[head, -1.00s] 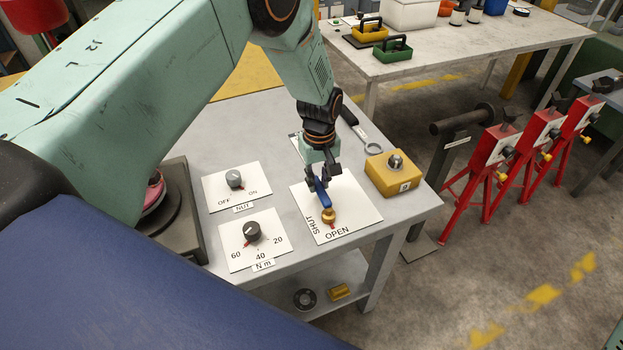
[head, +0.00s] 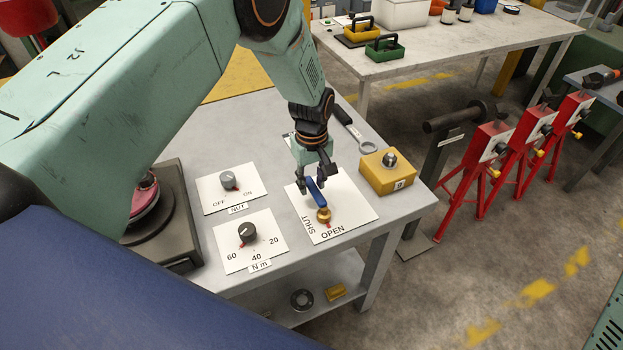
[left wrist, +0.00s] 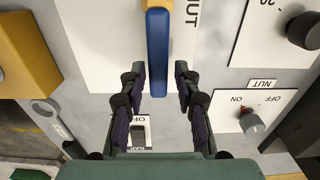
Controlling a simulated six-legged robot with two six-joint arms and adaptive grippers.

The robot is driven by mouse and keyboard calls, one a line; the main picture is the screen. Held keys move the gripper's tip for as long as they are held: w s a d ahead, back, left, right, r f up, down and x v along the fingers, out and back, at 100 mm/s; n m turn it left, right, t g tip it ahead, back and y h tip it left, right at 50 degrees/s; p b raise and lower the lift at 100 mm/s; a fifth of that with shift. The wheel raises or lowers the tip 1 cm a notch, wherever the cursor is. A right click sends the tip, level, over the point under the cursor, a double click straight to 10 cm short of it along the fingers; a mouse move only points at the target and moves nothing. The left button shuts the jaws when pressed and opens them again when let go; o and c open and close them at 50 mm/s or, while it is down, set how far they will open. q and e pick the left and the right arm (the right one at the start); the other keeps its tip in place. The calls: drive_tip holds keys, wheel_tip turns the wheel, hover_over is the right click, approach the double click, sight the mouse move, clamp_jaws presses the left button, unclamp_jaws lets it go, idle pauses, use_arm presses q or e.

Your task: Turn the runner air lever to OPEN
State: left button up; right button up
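The runner air lever has a blue handle (head: 315,192) and a brass hub (head: 323,215) on a white plate (head: 357,210) marked SHUT and OPEN. The handle points away from the lettering, to the back left. A small red mark shows at the hub's near side, close to the word OPEN. My left gripper (head: 320,180) is over the handle's far end. In the left wrist view the gripper (left wrist: 159,78) is open, with one finger on each side of the blue handle (left wrist: 158,60) and a gap on both sides. My right gripper is not in view.
A yellow box (head: 387,173) with a round knob stands right of the plate, and a wrench (head: 355,130) lies behind. The NUT panel (head: 230,188) and N m dial panel (head: 250,240) are to the left. Red stands (head: 492,150) are beyond the table's right edge.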

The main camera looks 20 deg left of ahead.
sight(311, 185)
use_arm(q)
drive_tip(key=shift+o, duration=0.8)
drive_tip(key=shift+w+a+r, duration=0.1)
drive_tip(key=shift+r, duration=0.05)
wheel_tip(311, 185, up, 12)
idle(0.4)
